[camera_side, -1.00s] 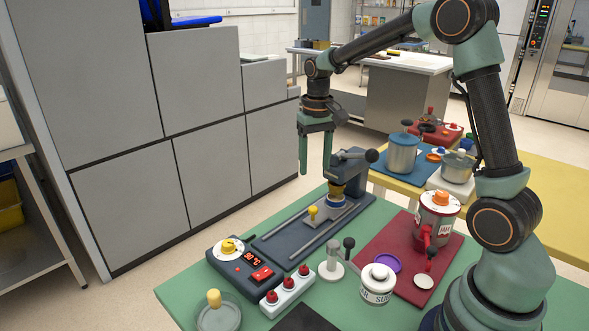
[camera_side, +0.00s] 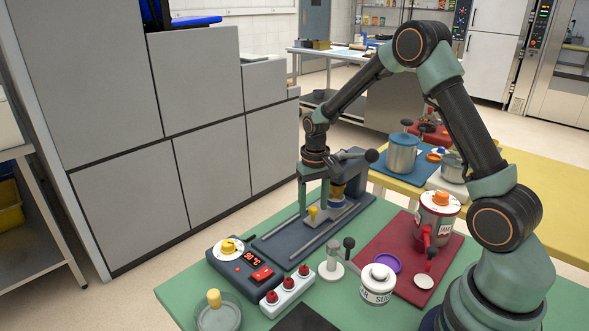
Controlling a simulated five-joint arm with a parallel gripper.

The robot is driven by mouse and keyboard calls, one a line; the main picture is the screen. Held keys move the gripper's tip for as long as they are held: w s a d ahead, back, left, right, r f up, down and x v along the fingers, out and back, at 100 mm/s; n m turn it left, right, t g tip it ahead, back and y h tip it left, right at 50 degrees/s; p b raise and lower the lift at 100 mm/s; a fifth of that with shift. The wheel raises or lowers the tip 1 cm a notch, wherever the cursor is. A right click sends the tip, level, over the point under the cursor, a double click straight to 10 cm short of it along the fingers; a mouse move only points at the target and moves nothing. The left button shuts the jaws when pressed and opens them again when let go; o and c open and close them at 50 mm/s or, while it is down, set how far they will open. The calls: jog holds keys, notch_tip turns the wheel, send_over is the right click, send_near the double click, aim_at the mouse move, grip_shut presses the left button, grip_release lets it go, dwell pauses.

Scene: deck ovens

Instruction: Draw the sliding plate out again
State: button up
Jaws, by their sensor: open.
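The sliding plate (camera_side: 325,222) is a light grey plate with an upright yellow knob (camera_side: 313,213). It lies between two rails on the dark blue base of a press (camera_side: 350,165), partly under the press head at the base's far end. My gripper (camera_side: 313,207) points down over the plate. Its two green fingers are apart, one on each side of the yellow knob in this view. I cannot tell whether either finger touches the knob. The left finger hides part of the rail, and the right finger hides part of the press.
A control box (camera_side: 246,262) with a yellow dial and red switch stands at the base's near left. The black lever knob (camera_side: 372,156) is close right of my gripper.

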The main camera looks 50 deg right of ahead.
jog(key=shift+f, duration=0.15)
grip_shut()
dwell(1.4)
